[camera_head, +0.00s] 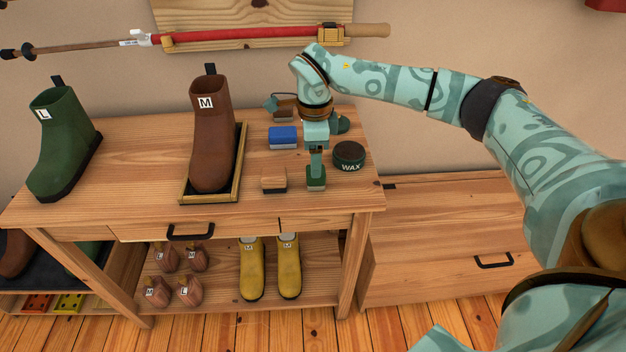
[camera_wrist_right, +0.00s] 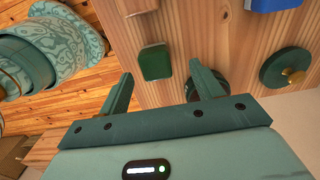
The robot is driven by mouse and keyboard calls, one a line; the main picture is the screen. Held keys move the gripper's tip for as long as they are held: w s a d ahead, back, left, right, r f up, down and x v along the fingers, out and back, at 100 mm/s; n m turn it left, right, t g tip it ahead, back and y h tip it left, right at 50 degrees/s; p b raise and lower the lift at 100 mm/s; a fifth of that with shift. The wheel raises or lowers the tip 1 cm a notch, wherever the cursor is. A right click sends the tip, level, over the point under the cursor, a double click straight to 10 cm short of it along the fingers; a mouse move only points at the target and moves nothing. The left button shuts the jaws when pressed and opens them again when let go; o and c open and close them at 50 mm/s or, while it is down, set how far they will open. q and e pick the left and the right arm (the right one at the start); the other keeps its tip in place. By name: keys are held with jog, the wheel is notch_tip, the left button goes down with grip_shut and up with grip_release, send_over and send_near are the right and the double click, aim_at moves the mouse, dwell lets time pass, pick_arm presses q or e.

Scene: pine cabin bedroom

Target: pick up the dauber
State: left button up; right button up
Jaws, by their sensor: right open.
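I cannot tell for sure which small item is the dauber. A small green block (camera_head: 316,184) stands near the bench's front edge; it also shows in the right wrist view (camera_wrist_right: 155,63), ahead of the fingers. A round dark green piece (camera_head: 342,124) with a light knob, seen in the wrist view (camera_wrist_right: 290,70), sits farther back. A small teal-and-brown item (camera_head: 283,104) lies at the back of the bench. My right gripper (camera_wrist_right: 161,76) is open and empty, pointing down above the green block in the head view (camera_head: 317,160). My left gripper is not in view.
A black WAX tin (camera_head: 349,155) stands right of the green block, and a wooden brush (camera_head: 273,180) stands left of it. A blue block (camera_head: 283,137) is behind. A brown boot (camera_head: 210,135) stands in a tray (camera_head: 240,165); a green boot (camera_head: 60,140) is farther left.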

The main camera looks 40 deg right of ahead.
jog(key=shift+f, duration=0.2)
jog(key=shift+s+f, duration=0.15)
jog(key=shift+f, duration=0.2)
jog(key=f+b, duration=0.1)
jog(key=f, duration=0.1)
jog(key=f+b, duration=0.1)
jog(key=f, duration=0.1)
jog(key=shift+s+f+b, duration=0.2)
jog(key=shift+f+b, duration=0.1)
jog(key=shift+b, duration=0.05)
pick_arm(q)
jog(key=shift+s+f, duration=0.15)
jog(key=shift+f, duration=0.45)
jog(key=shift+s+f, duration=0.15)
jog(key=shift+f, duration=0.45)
pick_arm(e)
jog(key=shift+a+r, duration=0.1)
jog(key=shift+r, duration=0.05)
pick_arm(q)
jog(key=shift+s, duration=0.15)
pick_arm(e)
jog(key=c, duration=1.1)
